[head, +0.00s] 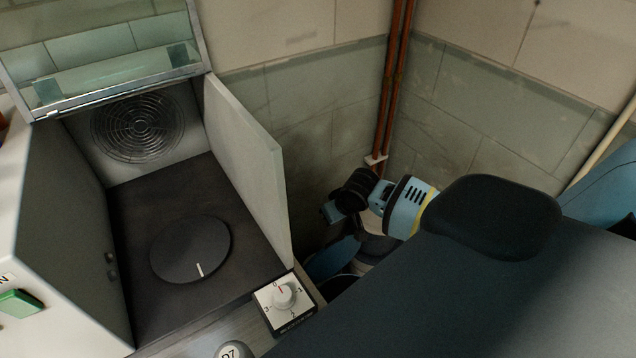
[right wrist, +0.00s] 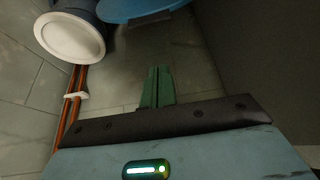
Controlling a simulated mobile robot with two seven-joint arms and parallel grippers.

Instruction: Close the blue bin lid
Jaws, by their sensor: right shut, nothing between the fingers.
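A blue curved piece (head: 332,259), which looks like the blue bin's lid, shows low in the corner past the bench, partly hidden by my right arm. A dark rounded rim shows just below it; I cannot tell the lid's angle. In the right wrist view a blue rounded surface (right wrist: 140,9) is cut off by the top edge. My right gripper (right wrist: 158,70) is shut and empty, its green fingers pressed together, apart from the blue surface in that picture. In the head view my right arm reaches into the corner. My left gripper is out of view.
A grey container with a pale round end (right wrist: 72,36) is beside the blue surface. Red-brown pipes (head: 392,85) run down the corner. An open chamber (head: 250,165) with a turntable (head: 190,249) and a dial box (head: 285,297) stand at the left.

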